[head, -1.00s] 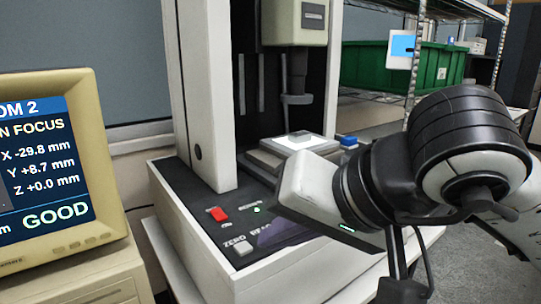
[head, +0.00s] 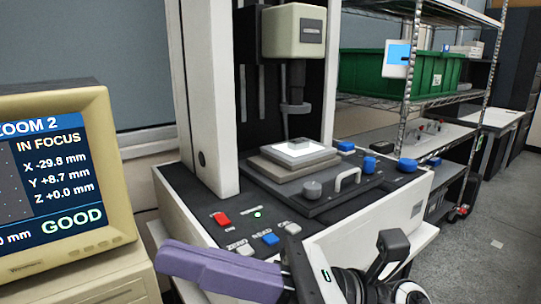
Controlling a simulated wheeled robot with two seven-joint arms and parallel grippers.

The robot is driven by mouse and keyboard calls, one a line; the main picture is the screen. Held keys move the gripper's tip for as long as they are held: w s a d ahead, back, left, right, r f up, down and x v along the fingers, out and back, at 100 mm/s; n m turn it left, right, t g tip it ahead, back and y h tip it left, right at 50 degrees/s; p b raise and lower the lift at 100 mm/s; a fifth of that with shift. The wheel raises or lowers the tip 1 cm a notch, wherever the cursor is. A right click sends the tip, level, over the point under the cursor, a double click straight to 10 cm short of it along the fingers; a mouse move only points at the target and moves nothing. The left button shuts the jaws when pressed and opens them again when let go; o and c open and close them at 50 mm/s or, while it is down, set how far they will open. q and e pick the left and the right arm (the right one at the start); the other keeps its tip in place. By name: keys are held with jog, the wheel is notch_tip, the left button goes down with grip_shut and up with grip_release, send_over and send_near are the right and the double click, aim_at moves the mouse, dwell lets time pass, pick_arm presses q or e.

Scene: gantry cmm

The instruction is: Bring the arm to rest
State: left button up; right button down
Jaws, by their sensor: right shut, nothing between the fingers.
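My right gripper (head: 178,262), with purple fingers, is low in the head view, in front of the measuring machine's control panel (head: 190,208). It points left, and its fingers are shut with nothing between them. My white and black right wrist shows at the bottom, right of the fingers. The fingers appear apart from the buttons, though the exact gap is hard to judge. My left gripper is out of view.
The panel has a red button (head: 222,219), a blue button (head: 270,239) and a lit green lamp (head: 257,214). A small part (head: 300,142) sits on the bright stage under the probe. The monitor (head: 118,170) reads IN FOCUS and GOOD. A shelf holds a green bin (head: 365,72).

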jog(key=w+d+f+m+t+h+p, duration=0.1)
jog(key=w+d+f+m+t+h, duration=0.35)
jog(key=m+t, duration=0.75)
jog(key=w+d+f+m+t+h, duration=0.2)
jog(key=w+d+f+m+t, duration=0.4)
jog(key=m, duration=0.9)
jog(key=w+d+f+m+t+h+p, duration=0.1)
jog(key=w+d+f+m+h, duration=0.15)
jog(key=f+m, duration=0.25)
jog(key=w+d+f+m+t+h, duration=0.1)
jog(key=d+f+m+h, duration=0.1)
jog(key=f+m+h, duration=0.25)
jog(key=s+d+f+m+g+h, duration=0.25)
jog(key=f+m, duration=0.25)
jog(key=f, duration=0.3)
jog(key=s+d+f+m+g+h, duration=0.2)
jog(key=s+d+f+m+h, duration=0.15)
jog(key=f, duration=0.55)
jog(key=s+d+f+m+g+p, duration=0.1)
jog(key=s+f+m+g, duration=0.4)
jog(key=s+f, duration=0.7)
jog(key=shift+s+d+m, duration=0.45)
jog(key=shift+s+m, duration=0.15)
